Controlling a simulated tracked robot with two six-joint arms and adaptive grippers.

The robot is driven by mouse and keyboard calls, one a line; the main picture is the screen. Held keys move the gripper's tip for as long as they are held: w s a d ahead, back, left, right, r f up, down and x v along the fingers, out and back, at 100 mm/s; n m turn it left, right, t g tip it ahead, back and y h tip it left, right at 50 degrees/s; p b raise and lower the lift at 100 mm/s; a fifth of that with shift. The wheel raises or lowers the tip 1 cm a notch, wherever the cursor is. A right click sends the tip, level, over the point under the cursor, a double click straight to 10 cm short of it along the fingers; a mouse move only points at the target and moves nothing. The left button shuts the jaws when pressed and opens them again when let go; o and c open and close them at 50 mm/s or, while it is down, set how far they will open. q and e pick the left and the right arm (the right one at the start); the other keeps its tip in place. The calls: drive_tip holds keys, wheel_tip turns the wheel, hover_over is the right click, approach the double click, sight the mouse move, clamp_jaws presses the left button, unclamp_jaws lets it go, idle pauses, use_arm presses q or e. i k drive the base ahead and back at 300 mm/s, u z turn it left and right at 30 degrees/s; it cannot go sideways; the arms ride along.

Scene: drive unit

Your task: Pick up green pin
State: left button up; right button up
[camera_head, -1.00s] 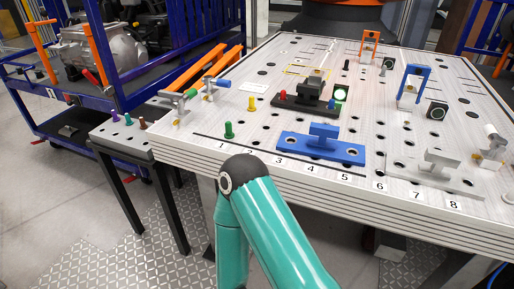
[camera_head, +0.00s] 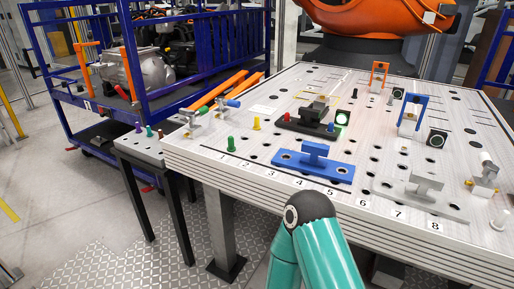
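The green pin (camera_head: 231,143) stands upright on the perforated metal table, near its front left edge by the number 1. Nothing covers it. No gripper shows in the head view. One of my teal arm links with a dark rounded joint shows at the bottom, in front of the table's front edge and to the right of the pin. I cannot tell which arm it is.
A yellow pin (camera_head: 256,123) stands behind the green pin. A blue fixture (camera_head: 314,163) and a black fixture (camera_head: 306,124) stand to the right. Clamps (camera_head: 192,121) sit at the left corner. A small side table (camera_head: 140,152) holds several pins.

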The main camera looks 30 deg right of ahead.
sight(230, 149)
drive_tip(key=z, duration=0.45)
drive_tip(key=i, duration=1)
